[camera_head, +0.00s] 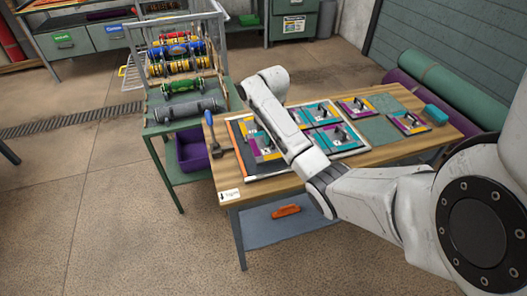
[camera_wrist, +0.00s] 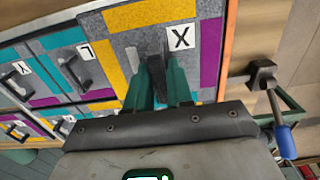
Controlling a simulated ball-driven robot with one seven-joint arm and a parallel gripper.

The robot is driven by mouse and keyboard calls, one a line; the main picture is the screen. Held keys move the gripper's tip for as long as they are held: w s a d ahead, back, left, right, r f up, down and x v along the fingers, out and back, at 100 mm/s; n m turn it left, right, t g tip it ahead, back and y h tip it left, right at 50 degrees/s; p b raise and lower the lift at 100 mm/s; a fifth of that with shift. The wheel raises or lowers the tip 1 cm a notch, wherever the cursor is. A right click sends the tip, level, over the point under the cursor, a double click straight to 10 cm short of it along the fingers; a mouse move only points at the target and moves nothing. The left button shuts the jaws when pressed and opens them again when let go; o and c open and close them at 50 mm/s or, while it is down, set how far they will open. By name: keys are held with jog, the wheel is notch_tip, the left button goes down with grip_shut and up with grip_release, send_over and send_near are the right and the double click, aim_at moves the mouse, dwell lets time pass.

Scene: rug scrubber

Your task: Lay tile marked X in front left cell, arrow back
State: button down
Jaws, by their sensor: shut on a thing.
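The tile marked X (camera_wrist: 180,38) is grey with yellow and purple strips and a dark upright grip. My gripper (camera_wrist: 157,70) is shut on that grip in the wrist view. The tile lies along the orange-edged side of the frame, at what looks like the front left cell; I cannot tell whether it is fully seated. No arrow on it is clear. The framed tray (camera_head: 247,178) lies on the wooden table, its left part partly hidden by my arm. My fingers are hidden in the head view.
Tiles marked L (camera_wrist: 86,50) and Y (camera_wrist: 22,67) lie beside the X tile. A mallet with a blue handle (camera_head: 209,119) lies left of the tray. A rack stands left of the table.

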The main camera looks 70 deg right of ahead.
aim_at(264, 148)
jog(key=w+f, duration=0.2)
jog(key=shift+w+a+f, duration=0.1)
jog(key=shift+w+f, duration=0.15)
jog(key=shift+f, duration=1.8)
jog(key=c, duration=1)
grip_release()
jog(key=shift+f, duration=0.1)
